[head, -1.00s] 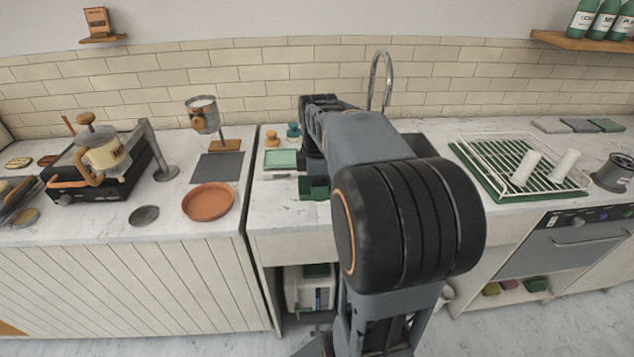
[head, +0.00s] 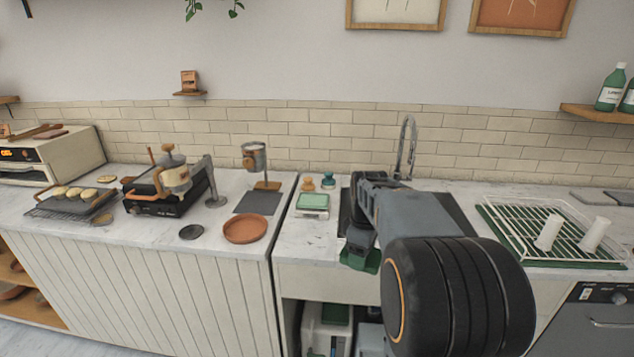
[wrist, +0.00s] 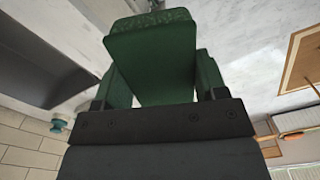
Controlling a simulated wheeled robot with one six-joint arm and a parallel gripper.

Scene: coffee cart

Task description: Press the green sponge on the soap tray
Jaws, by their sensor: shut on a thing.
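My gripper (head: 358,248) is shut on the dark green sponge (wrist: 150,60), which shows between the green fingers in the wrist view. In the head view the gripper points down near the counter's front edge, left of my arm, and the sponge is hard to tell from the fingers. The small pale tray with a light green top (head: 313,203), which looks like the soap tray, sits on the counter to the left and behind the gripper. The sponge is apart from it.
The dark sink (head: 440,212) lies right of the gripper, with a tall tap (head: 406,145) behind it. Orange and teal knobbed pieces (head: 328,180) stand behind the tray. A terracotta dish (head: 244,229) is left, and a white dish rack (head: 550,235) is right.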

